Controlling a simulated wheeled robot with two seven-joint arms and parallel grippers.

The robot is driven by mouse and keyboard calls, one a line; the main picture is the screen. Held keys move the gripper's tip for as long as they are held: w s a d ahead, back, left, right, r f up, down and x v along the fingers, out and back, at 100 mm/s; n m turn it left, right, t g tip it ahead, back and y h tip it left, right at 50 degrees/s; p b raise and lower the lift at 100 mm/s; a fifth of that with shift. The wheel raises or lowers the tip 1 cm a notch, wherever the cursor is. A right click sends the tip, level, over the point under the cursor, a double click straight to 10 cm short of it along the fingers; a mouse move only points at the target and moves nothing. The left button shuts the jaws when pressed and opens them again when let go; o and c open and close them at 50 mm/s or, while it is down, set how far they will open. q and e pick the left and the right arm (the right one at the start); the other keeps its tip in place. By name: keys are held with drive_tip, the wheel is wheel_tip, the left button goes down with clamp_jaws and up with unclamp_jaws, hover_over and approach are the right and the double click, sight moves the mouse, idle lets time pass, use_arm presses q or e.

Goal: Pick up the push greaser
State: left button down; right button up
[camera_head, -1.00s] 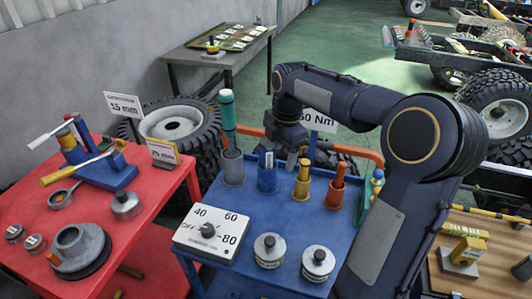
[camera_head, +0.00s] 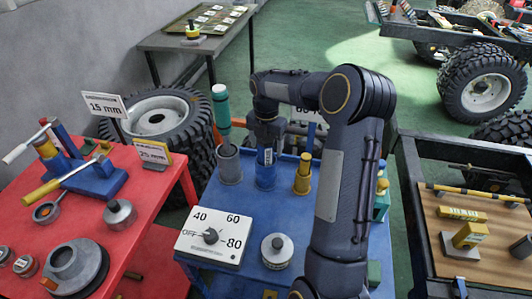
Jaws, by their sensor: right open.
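Several upright tools stand in holders along the back of the blue cart (camera_head: 206,188). A teal-handled tool (camera_head: 222,108) stands in a grey cup, a blue tool with a white label (camera_head: 266,158) in a blue cup, and a yellow one (camera_head: 303,172) in a yellow cup. I cannot tell for sure which is the push greaser. My right gripper (camera_head: 268,142) points down, open, right over the blue tool; its fingertips are small and dark, and I cannot tell whether they touch it. My right arm hides the cart's right side. My left gripper is out of view.
A white dial box (camera_head: 212,238) and a round metal can (camera_head: 277,250) sit at the cart's front. A red table (camera_head: 150,210) with tools is left, a wooden-topped bench (camera_head: 485,265) right.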

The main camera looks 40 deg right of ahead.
drive_tip(key=c, duration=1.4)
